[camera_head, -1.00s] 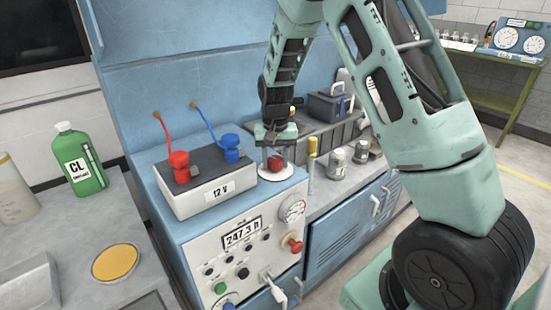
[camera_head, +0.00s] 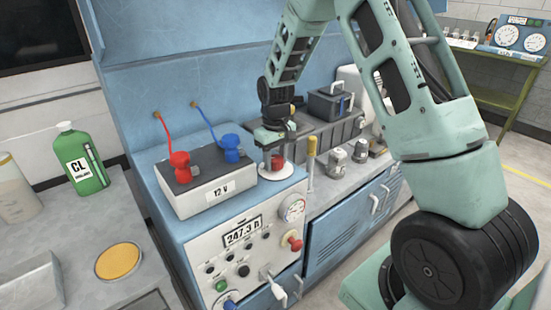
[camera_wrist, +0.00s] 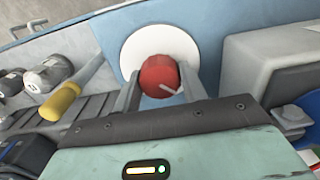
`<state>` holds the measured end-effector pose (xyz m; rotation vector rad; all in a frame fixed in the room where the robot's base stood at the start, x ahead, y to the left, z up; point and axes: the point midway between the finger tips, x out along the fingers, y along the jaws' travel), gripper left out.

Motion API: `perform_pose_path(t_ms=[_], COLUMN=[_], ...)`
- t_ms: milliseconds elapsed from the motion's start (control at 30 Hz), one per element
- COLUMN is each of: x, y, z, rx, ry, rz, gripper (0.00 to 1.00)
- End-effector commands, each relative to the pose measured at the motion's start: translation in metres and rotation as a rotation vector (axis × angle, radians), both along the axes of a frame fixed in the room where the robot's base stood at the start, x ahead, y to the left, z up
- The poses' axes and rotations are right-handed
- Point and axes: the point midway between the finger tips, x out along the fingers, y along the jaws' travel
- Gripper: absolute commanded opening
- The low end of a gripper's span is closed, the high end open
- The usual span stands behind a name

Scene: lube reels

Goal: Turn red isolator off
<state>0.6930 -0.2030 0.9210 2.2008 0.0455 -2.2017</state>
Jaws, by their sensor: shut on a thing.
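The red isolator is a round red knob (camera_wrist: 159,75) with a pale pointer mark, set on a white disc (camera_wrist: 150,42). In the head view the red knob (camera_head: 278,162) stands on its white disc on top of the blue cabinet, right of the battery. My gripper (camera_head: 275,150) reaches down over it from above. In the wrist view the two fingers of my gripper (camera_wrist: 160,92) stand on either side of the knob and are shut on it. In the wrist view the pointer mark slants down to the right.
The white 12 V battery (camera_head: 200,190) with red and blue clamps stands just left of the knob. A yellow-topped post (camera_head: 312,150) and grey canisters (camera_head: 338,155) stand to the right. The front panel has a red button (camera_head: 294,243) and a gauge (camera_head: 293,209).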

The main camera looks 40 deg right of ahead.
Motion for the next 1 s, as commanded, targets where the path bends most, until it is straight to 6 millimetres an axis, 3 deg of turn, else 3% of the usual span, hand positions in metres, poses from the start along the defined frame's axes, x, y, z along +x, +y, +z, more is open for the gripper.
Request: perform_pose_path(t_ms=[400,433,500,833,1000], x=[0.001,0.001,0.001,0.001,0.002], y=[0.000,0.000,0.000,0.000,0.000], z=[0.001,0.001,0.001,0.002,0.021], rx=[-0.002,-0.002,-0.002,-0.001,-0.002], ry=[-0.003,-0.003,-0.003,-0.002,-0.006], rz=[0.011,0.011,0.011,0.009,0.009], gripper=[0.20,0.45,0.64,0.64,0.64])
